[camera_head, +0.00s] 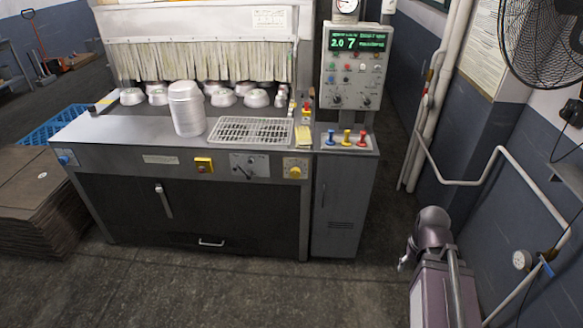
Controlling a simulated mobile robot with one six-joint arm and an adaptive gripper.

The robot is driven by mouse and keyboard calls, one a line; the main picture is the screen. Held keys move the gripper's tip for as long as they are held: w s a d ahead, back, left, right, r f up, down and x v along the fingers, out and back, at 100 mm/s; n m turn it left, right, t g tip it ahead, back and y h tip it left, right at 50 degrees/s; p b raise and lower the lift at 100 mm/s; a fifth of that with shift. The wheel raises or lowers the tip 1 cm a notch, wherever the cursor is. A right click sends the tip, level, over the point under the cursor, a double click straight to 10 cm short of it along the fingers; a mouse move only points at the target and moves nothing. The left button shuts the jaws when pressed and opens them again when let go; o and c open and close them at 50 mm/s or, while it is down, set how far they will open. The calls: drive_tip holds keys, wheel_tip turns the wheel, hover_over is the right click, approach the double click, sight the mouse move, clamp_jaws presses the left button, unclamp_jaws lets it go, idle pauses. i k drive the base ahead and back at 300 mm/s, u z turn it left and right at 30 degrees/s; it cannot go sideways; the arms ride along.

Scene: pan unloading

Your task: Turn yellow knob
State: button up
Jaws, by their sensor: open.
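A yellow knob (295,171) sits on a pale plate at the right end of the machine's front panel. A yellow-handled control (347,137) also stands on the side cabinet's top, between a blue one (330,137) and a red one (362,138). My gripper (403,262) shows small at the lower right, beside my folded arm and well apart from the knob. It is open, and I see nothing held in it. Part of it is hidden by my arm.
The grey machine (120,140) bears several metal pans (223,97), a white stack (187,115) and a white rack (250,131). A control box (355,75) stands above the side cabinet (340,215). Cardboard (25,185) is stacked at left. The floor in front is clear.

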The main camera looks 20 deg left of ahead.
sight(295, 172)
drive_tip(key=i, duration=0.85)
drive_tip(key=z, duration=0.05)
